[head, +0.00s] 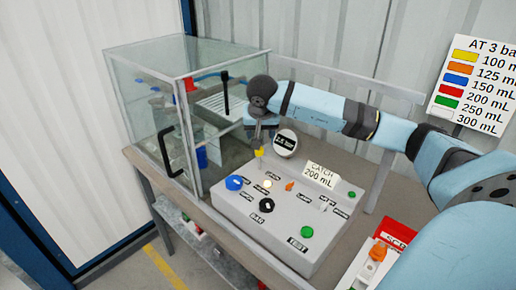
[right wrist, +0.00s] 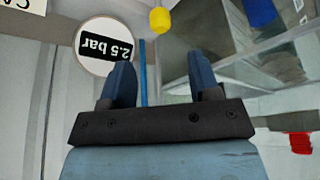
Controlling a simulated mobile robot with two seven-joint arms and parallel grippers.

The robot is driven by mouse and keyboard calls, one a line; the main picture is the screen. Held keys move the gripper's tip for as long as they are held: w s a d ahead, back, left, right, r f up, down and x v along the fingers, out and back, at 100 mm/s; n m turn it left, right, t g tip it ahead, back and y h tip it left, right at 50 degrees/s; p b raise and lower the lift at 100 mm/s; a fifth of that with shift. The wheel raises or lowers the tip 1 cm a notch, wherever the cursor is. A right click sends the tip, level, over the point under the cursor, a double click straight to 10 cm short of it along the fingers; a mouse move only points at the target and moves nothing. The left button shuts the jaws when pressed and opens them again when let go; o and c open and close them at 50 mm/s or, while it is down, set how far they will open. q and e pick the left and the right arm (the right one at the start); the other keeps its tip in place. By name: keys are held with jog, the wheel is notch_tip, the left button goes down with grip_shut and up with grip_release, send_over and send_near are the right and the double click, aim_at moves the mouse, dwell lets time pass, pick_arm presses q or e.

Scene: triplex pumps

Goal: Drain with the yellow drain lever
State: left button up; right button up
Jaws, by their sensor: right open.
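The yellow drain lever (head: 259,153) stands at the back edge of the grey control panel (head: 238,207), left of the round gauge. Its yellow tip (right wrist: 160,20) also shows at the top of the right wrist view, beyond the fingertips and roughly in line with the gap between them. My right gripper (head: 259,138) points down just above the lever in the head view. In the right wrist view its two blue fingers (right wrist: 161,65) are apart with nothing between them. Contact with the lever is not visible. My left gripper is out of view.
The gauge (head: 285,143) reads 2.5 bar, and a sign (head: 322,175) reads "CATCH 200 mL". The panel has a blue knob (head: 235,183), a black knob (head: 266,204), an orange lever (head: 289,186) and green buttons. A glass enclosure (head: 150,85) stands close on the left.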

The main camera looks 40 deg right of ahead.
jog(key=p+x, duration=0.1)
jog(key=x, duration=0.8)
jog(key=shift+w+f, duration=0.1)
jog(key=shift+f, duration=0.2)
jog(key=shift+w+d+f, duration=0.15)
jog(key=shift+d+f, duration=0.05)
jog(key=shift+f, duration=0.3)
